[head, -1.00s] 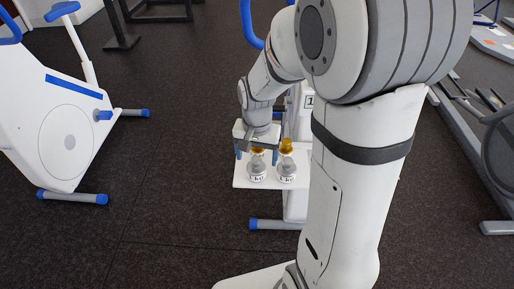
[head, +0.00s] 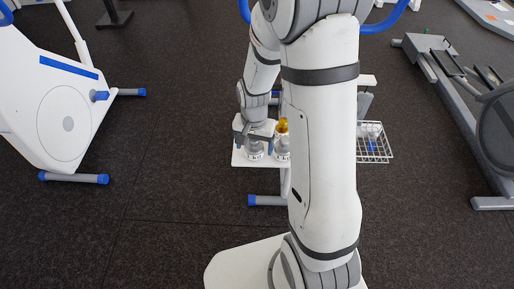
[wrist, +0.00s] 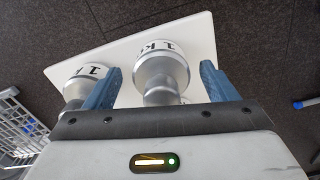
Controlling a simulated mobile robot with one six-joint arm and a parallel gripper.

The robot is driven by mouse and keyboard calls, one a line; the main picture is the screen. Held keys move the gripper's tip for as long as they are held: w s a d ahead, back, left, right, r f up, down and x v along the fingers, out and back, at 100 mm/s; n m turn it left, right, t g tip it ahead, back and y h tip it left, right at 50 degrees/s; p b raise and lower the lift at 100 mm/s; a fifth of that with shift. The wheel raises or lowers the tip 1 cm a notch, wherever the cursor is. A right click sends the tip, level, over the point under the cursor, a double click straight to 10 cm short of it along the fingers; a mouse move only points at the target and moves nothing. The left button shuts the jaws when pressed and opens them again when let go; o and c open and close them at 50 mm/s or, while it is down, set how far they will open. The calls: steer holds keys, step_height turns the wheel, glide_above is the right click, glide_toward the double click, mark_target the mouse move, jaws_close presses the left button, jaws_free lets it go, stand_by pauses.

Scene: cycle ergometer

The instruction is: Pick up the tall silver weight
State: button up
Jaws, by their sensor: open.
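Two silver weights marked as kilogram weights stand upright side by side on a white shelf (head: 240,159). In the head view, my gripper (head: 256,143) is down over the left weight (head: 254,153) and hides its top. The right weight (head: 282,150) shows a gold knob. In the wrist view, my gripper (wrist: 160,88) is open, its blue fingers on either side of one silver weight (wrist: 162,72). The other weight (wrist: 82,80) lies just outside the left finger, close to it. Which weight is taller is unclear, as the covered top is hidden.
A wire basket (head: 374,152) with items in it is right of the shelf; it also shows in the wrist view (wrist: 18,130). A white exercise bike (head: 60,110) stands at left, a grey machine (head: 465,110) at right. The dark floor between is clear.

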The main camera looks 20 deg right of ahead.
steer(key=shift+c, duration=0.2)
jaws_close()
stand_by(0.6)
